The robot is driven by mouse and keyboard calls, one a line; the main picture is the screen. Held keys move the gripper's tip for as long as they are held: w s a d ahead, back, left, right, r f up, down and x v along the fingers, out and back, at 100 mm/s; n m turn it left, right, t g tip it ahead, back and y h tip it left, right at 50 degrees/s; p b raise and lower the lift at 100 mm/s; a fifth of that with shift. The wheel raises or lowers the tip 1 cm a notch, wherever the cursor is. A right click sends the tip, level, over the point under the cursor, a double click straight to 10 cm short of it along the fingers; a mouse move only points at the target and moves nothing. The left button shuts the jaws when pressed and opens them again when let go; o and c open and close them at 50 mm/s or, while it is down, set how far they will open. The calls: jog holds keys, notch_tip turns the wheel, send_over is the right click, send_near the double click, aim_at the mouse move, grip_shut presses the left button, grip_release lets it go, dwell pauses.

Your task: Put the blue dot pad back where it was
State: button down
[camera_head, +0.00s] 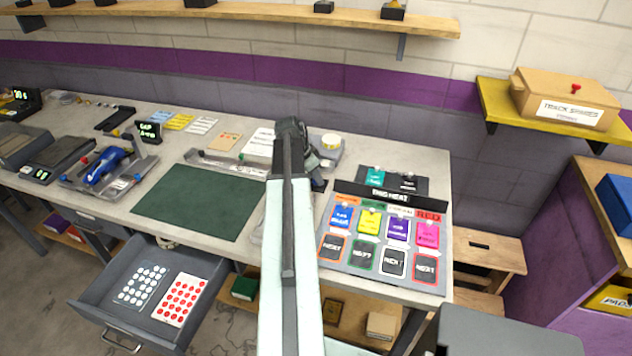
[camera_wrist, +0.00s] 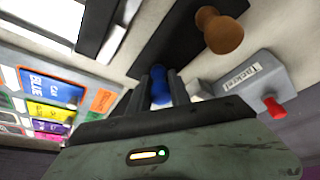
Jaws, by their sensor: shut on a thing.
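My gripper (camera_wrist: 162,88) is shut on a small blue thing (camera_wrist: 160,84), seen between its fingers in the wrist view. Too little of it shows to tell whether it is a dot pad. In the head view my arm hides most of the gripper over the back middle of the bench. The drawer (camera_head: 100,305) below the bench is open. In it lie a grey sheet with white dots (camera_head: 143,286) and, to its right, a white sheet with red dots (camera_head: 181,299). I see no sheet with blue dots.
A dark green mat (camera_head: 198,201) lies left of my arm. A board with coloured cards (camera_head: 385,240) lies to the right. In the wrist view, a wooden knob (camera_wrist: 221,31) and a grey box with a red knob (camera_wrist: 250,78) are close to the gripper.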

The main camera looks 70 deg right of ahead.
jog(key=shift+r, duration=0.1)
jog(key=c, duration=1.2)
grip_release()
jog(key=shift+r+p, duration=0.2)
jog(key=shift+p, duration=0.15)
jog(key=p+v, duration=1)
jog(key=v, duration=0.1)
jog(key=shift+a+r+p, duration=0.25)
jog(key=shift+p, duration=0.1)
jog(key=shift+w, duration=0.1)
